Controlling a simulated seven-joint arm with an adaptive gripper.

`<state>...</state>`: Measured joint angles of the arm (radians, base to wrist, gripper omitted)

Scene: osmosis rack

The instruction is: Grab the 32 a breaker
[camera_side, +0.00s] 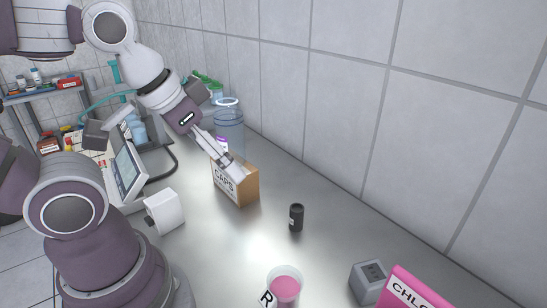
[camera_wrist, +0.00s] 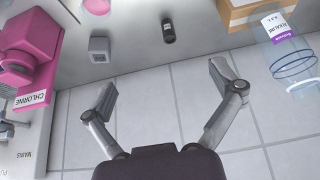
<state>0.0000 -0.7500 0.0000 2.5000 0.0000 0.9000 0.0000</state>
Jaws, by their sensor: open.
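No part carries a readable 32 A mark, so I cannot tell for sure which is the breaker. A small grey block (camera_side: 369,281) stands at the lower right of the side view, beside a pink part. The grey block also shows in the wrist view (camera_wrist: 99,49), at the upper left beyond my left finger. My gripper (camera_wrist: 164,83) is open and empty, its fingers wide apart. In the side view my gripper (camera_side: 235,168) is over or in front of the CAPS box, well away from the grey block.
The cardboard CAPS box (camera_side: 236,187) stands by a clear cylinder (camera_side: 229,124). A small black canister (camera_side: 296,217) and a cup of pink liquid (camera_side: 285,289) stand on the metal counter. A pink CHLORINE part (camera_wrist: 28,60) is near the grey block. A tiled wall bounds the counter.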

